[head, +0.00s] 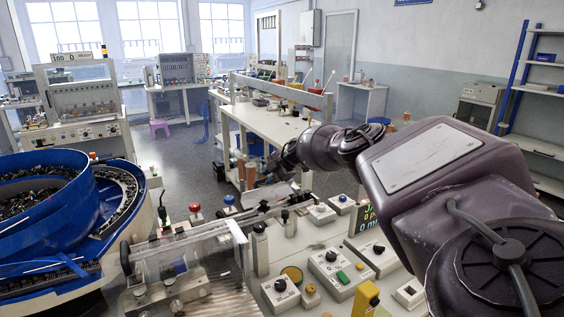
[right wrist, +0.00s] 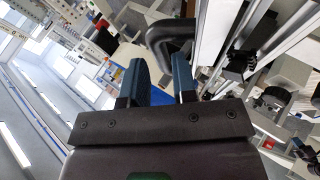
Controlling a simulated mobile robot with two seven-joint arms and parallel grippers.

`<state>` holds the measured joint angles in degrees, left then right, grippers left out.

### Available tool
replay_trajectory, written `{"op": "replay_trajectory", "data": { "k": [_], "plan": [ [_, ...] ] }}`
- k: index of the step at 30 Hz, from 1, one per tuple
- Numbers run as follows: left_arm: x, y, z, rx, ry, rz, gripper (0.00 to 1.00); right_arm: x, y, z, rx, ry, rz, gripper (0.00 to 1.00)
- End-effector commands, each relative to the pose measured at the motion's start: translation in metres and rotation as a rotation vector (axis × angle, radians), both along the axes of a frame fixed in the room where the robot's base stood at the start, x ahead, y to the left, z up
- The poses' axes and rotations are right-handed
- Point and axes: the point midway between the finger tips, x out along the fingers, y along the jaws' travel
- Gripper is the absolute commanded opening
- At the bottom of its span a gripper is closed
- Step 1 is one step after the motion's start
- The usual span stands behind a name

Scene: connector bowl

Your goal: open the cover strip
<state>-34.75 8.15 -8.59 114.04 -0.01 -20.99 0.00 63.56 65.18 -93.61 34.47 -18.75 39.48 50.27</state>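A pale, narrow metal strip (head: 266,195), which looks like the cover strip, lies along the rail behind the clear-covered fixture in the head view. My right gripper (head: 257,174) is just above and behind it, partly hidden by my own wrist. In the right wrist view my right gripper (right wrist: 159,61) has its two blue fingers apart. A black bent handle (right wrist: 172,30) lies at the fingertips, one end showing in the gap between them. I cannot tell whether the fingers touch it. My left gripper is not in view.
A blue bowl feeder (head: 50,215) stands at the left. A clear-covered fixture (head: 180,265) is at the front. Button boxes (head: 335,270) and a yellow post (head: 365,300) crowd the bench right of it. A long white table (head: 270,125) stands behind.

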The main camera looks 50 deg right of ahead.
Motion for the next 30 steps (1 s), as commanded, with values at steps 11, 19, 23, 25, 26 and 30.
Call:
{"op": "replay_trajectory", "data": {
  "k": [11,19,23,25,26,30],
  "plan": [
    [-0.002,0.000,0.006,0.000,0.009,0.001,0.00,-0.030,-0.009,0.032,-0.001,-0.001,-0.001,0.26],
    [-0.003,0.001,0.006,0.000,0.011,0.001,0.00,-0.047,-0.014,0.050,0.000,-0.002,-0.001,0.26],
    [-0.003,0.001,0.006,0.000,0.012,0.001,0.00,-0.050,-0.014,0.053,-0.001,-0.002,0.000,0.26],
    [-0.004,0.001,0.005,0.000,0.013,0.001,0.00,-0.050,-0.014,0.054,-0.001,-0.003,0.000,0.26],
    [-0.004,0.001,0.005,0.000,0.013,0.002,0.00,-0.050,-0.014,0.054,-0.001,-0.002,0.000,0.26],
    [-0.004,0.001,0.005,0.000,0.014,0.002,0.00,-0.050,-0.014,0.054,0.000,-0.002,-0.001,0.26]
  ]
}}
